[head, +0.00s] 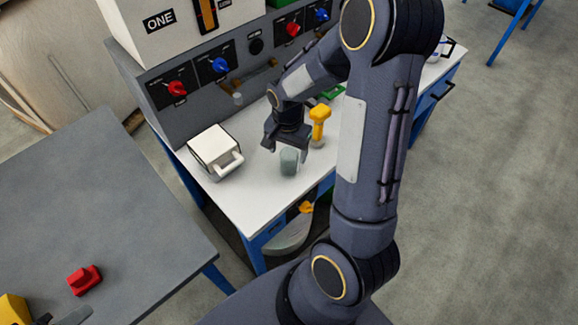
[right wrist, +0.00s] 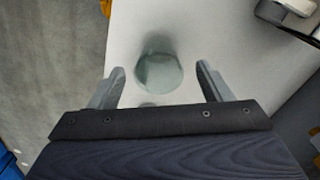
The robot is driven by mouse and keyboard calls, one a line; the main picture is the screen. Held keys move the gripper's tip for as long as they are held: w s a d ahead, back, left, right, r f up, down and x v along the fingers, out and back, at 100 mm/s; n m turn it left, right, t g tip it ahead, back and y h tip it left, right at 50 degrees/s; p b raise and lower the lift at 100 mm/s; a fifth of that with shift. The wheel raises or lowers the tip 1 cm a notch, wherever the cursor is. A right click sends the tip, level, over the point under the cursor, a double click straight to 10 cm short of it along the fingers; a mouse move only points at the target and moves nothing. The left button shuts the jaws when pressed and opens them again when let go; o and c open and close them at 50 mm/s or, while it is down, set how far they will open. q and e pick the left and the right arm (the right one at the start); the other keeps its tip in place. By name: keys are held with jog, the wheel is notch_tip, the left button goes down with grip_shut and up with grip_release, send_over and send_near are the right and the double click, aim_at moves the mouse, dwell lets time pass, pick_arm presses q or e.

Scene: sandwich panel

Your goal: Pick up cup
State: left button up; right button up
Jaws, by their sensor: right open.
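A grey-green, glassy cup (head: 289,161) stands on the white worktop (head: 255,207) near its front edge. It also shows in the right wrist view as a round, see-through shape (right wrist: 159,69). My right gripper (head: 287,150) is right by the cup in the head view. In the right wrist view my right gripper (right wrist: 158,88) is open, with one finger on each side of the cup's line and a visible gap to both. The cup lies mostly beyond the fingertips there. Only a dark tip, possibly of my left gripper (head: 75,316), shows at the head view's bottom left.
A white box-like device with a handle (head: 216,152) stands left of the cup. A yellow tool (head: 319,121) stands behind it to the right. A panel with red and blue knobs (head: 198,78) rises at the back. A grey table (head: 85,205) at left holds a red object (head: 84,279).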

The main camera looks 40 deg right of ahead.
aim_at(289, 159)
notch_tip(289, 159, down, 4)
jog(key=shift+d+f, duration=0.15)
jog(key=shift+f, duration=0.1)
jog(key=shift+c, duration=0.2)
jog(key=c, duration=1)
jog(key=shift+c, duration=0.2)
